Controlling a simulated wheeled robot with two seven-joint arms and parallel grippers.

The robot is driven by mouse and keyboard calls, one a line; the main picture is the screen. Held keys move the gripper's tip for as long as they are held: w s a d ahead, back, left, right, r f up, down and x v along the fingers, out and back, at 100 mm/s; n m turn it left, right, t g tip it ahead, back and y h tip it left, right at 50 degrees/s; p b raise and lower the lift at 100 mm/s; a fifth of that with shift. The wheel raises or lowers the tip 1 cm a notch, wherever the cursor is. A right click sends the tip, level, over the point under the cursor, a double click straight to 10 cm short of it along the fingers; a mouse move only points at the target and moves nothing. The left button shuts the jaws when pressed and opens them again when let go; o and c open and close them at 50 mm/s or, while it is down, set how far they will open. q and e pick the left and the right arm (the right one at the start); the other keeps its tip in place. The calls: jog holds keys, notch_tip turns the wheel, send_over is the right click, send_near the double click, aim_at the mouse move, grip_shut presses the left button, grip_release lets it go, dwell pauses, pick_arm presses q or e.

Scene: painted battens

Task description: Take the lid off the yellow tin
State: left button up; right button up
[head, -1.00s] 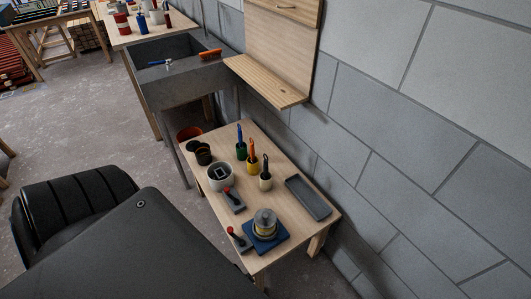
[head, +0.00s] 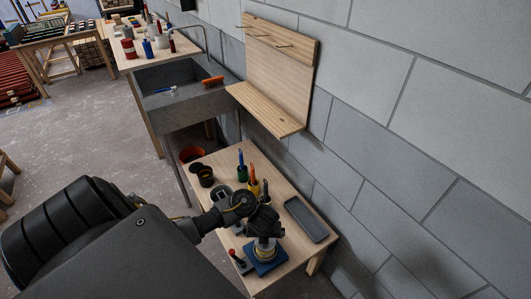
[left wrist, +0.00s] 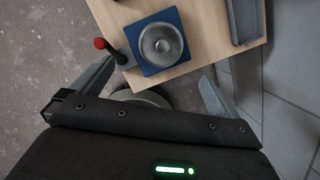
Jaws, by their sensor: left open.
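The yellow tin (head: 264,254) stands upright on a blue square board (head: 280,258) at the near end of the low wooden table. Its grey metal lid (left wrist: 161,45) sits on top, seen from above in the left wrist view. The gripper hides part of the lid in the head view. My left gripper (head: 265,236) is above the tin, pointing down. In the left wrist view its two fingers (left wrist: 158,75) are spread wide and empty, with the lid ahead, between their lines and apart from them. My right gripper is in neither view.
A grey tray (head: 306,219) lies to the right. Brushes in green, yellow and pale pots (head: 242,174) and dark cups (head: 205,176) stand farther back. A block wall (head: 400,190) borders the table's right side.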

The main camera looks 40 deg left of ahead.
pick_arm(q)
jog(key=b, duration=0.3)
send_over(265, 245)
notch_tip(265, 245, down, 6)
jog(key=shift+s+r, duration=0.1)
jog(key=shift+r, duration=0.05)
jog(key=b+x, duration=0.1)
jog(key=x, duration=0.2)
jog(key=shift+f+b, duration=0.3)
jog(key=shift+b, duration=0.1)
jog(key=shift+w+a+f, duration=0.15)
jog(key=shift+w+f, duration=0.15)
jog(key=shift+f, duration=0.1)
jog(key=shift+r, duration=0.1)
jog(key=c, duration=0.9)
